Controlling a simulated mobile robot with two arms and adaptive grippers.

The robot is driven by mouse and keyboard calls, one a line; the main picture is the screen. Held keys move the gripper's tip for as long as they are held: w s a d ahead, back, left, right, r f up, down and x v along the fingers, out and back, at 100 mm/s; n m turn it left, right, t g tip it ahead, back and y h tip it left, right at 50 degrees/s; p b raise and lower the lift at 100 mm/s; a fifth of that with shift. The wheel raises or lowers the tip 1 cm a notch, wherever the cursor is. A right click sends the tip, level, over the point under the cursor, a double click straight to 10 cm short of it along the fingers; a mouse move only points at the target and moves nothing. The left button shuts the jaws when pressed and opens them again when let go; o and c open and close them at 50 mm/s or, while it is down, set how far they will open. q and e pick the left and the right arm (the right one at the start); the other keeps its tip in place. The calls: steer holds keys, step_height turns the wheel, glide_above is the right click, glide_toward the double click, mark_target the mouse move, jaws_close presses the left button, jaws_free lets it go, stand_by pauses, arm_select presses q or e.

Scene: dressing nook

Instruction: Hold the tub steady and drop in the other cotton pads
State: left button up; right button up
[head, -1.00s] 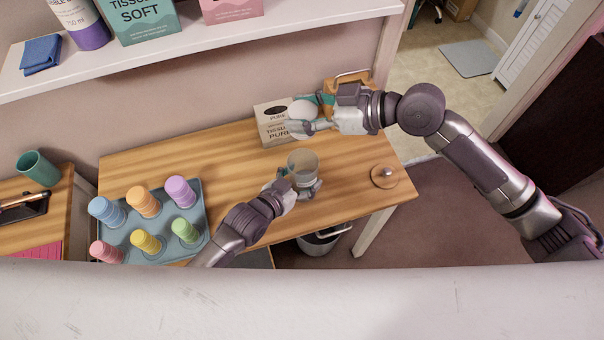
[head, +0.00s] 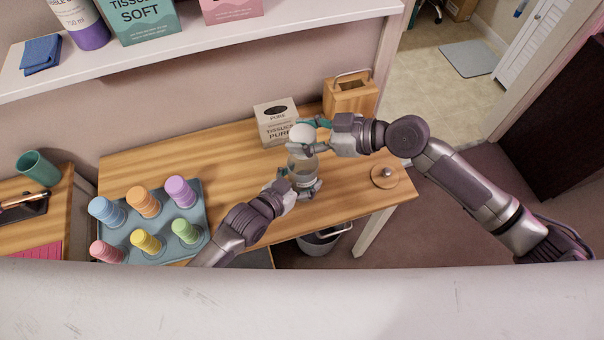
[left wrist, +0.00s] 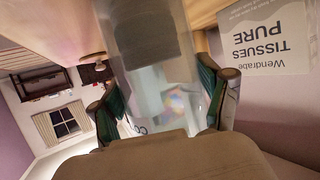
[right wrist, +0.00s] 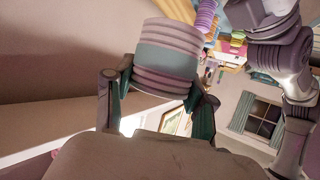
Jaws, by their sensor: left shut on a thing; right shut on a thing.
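The clear tub (head: 301,172) stands upright near the middle of the wooden table's front part. My left gripper (head: 304,187) is shut around its sides; the tub's see-through wall fills the left wrist view (left wrist: 150,95). My right gripper (head: 308,142) is shut on a stack of pale cotton pads (head: 302,132), held above the tub's mouth. In the right wrist view the stack (right wrist: 167,60) shows ridged layers with a teal band, between the fingers. The tub's rim is partly hidden by my right gripper. A round wooden lid (head: 384,177) with a knob lies to the right.
A tissue box (head: 276,124) stands just behind the tub, and a wooden box with a handle (head: 350,97) is at the back right. A blue-grey tray (head: 160,208) with several coloured stacks is at the left. Bare table (head: 230,165) lies between tray and tub.

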steer(key=shift+f, duration=2)
steer(key=o, duration=1)
steer(key=shift+d, duration=0.1)
arm_select(q)
steer(key=o, duration=1.2)
arm_select(e)
steer(key=v, duration=1.1)
steer(key=shift+s+d+r, duration=0.15)
steer(key=shift+d+r, duration=0.15)
arm_select(q)
steer(key=shift+s+a, duration=0.1)
